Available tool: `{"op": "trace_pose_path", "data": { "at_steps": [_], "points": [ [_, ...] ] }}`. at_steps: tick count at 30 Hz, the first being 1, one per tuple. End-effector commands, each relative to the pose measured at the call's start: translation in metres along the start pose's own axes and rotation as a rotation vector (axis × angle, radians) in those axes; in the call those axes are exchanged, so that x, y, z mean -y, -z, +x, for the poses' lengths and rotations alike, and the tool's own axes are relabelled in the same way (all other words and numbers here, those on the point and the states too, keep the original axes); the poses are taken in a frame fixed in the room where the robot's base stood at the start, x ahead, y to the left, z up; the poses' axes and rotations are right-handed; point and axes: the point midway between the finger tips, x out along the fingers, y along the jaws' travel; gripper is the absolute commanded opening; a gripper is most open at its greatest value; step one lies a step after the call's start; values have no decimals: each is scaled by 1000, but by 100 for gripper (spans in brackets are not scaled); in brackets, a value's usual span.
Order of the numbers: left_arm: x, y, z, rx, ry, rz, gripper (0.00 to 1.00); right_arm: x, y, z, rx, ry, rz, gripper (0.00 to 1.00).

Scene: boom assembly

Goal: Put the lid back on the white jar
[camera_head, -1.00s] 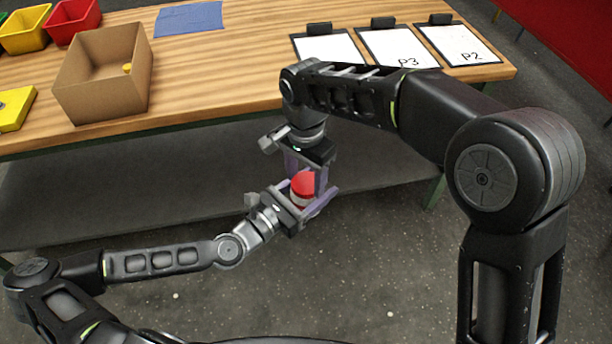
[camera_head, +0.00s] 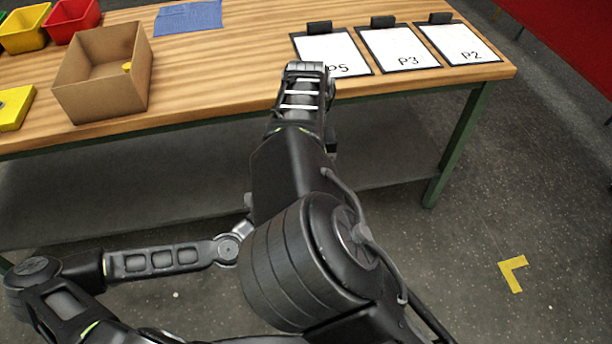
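The white jar and its red lid are not visible now. My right arm's dark links cross the middle of the view and cover the place where they were. My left forearm comes in low from the left, and its wrist ends behind the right arm. Both grippers' fingers are hidden behind my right arm, so what they hold cannot be seen.
The wooden table (camera_head: 220,75) carries an open cardboard box (camera_head: 88,98), red (camera_head: 72,22) and yellow bins (camera_head: 25,30), a blue cloth (camera_head: 188,18) and clipboards marked P5 (camera_head: 332,52), P3 (camera_head: 398,47) and P2 (camera_head: 458,42). A yellow floor mark (camera_head: 512,273) lies at right.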

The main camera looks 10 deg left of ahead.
Motion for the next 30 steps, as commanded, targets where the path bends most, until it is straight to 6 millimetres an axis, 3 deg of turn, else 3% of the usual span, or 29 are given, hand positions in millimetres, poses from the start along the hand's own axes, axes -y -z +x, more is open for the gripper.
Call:
{"op": "trace_pose_path", "data": {
  "at_steps": [11,12,19,30],
  "points": [
    [-5,-4,0,8,-12,0,0,0,0,-2,6,-1,38,20],
    [-5,-3,0,8,-12,0,0,0,0,-2,6,-1,38,59],
    [-3,-2,0,6,-8,0,0,-1,-1,-2,10,-1,36,78],
    [-2,-2,0,4,-5,-1,0,-1,-4,-5,16,-10,4,76]
  ]
}}
